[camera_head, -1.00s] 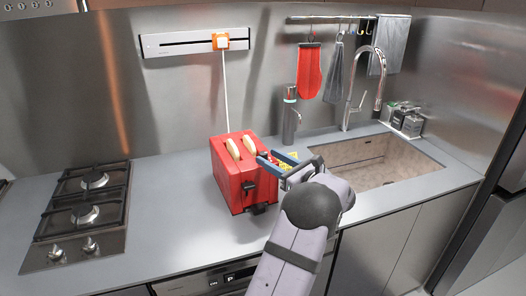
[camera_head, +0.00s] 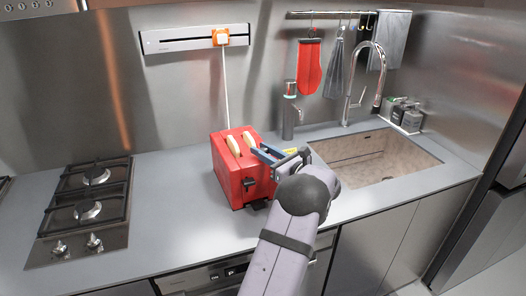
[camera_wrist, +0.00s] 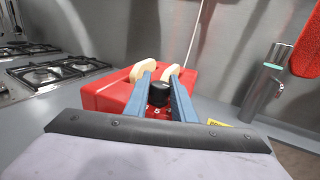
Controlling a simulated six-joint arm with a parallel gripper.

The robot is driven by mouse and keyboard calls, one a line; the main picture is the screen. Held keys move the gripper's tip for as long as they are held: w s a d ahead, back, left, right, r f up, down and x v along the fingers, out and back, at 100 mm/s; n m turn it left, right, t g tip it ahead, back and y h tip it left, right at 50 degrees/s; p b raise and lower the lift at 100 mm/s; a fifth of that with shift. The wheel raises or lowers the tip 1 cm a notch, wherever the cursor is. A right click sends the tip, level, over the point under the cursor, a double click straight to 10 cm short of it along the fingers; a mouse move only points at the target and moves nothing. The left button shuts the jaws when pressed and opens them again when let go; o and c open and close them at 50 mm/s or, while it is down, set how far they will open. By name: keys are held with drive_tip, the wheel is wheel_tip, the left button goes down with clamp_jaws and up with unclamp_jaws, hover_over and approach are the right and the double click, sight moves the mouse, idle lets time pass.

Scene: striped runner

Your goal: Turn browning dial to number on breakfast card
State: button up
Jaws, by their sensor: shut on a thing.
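The red toaster (camera_head: 228,185) stands on the counter with two bread slices (camera_head: 233,145) showing in its slots. My gripper (camera_head: 261,151) reaches it from the right. In the wrist view my blue fingers (camera_wrist: 160,88) are shut on the black browning dial (camera_wrist: 159,94), one on each side. Small pale marks show on the red face just below the dial, too small to read surely. A yellow piece (camera_wrist: 219,123), perhaps the breakfast card, lies right of the toaster, mostly hidden; its number cannot be read.
A gas hob (camera_head: 88,203) is at the left. The sink (camera_head: 375,160) with its tall tap (camera_head: 350,100) is at the right. A dispenser (camera_head: 289,115) stands behind the toaster. The counter between hob and toaster is clear.

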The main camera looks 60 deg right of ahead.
drive_tip(key=shift+f+m+g+h+b, duration=0.3)
drive_tip(key=shift+m+g+h+b, duration=0.5)
drive_tip(key=shift+b, duration=2.5)
drive_tip(key=m+g+h+b, duration=0.2)
drive_tip(key=h+b, duration=0.1)
drive_tip(key=b, duration=0.6)
drive_tip(key=m+g+h+b, duration=0.2)
drive_tip(key=m+h+b, duration=0.1)
drive_tip(key=b, duration=0.6)
drive_tip(key=shift+w+g+h, duration=0.15)
drive_tip(key=shift+g+h, duration=0.25)
drive_tip(key=shift+h, duration=0.1)
drive_tip(key=m+g+h+b, duration=0.1)
drive_tip(key=m+g+b, duration=0.1)
drive_tip(key=b, duration=0.6)
drive_tip(key=shift+m+g+h, duration=0.3)
drive_tip(key=shift+g, duration=0.5)
drive_tip(key=shift+r+m+g+h+b, duration=0.25)
drive_tip(key=shift+m+g+b, duration=0.45)
drive_tip(key=shift+b, duration=0.45)
drive_tip(key=shift+r+g+b, duration=0.1)
drive_tip(key=shift+g+b, duration=0.3)
drive_tip(key=shift+b, duration=0.05)
drive_tip(key=o, duration=1.1)
drive_tip(key=shift+s, duration=0.2)
drive_tip(key=shift+c, duration=0.2)
drive_tip(key=shift+a, duration=0.1)
drive_tip(key=b+v, duration=0.1)
drive_tip(key=v, duration=0.6)
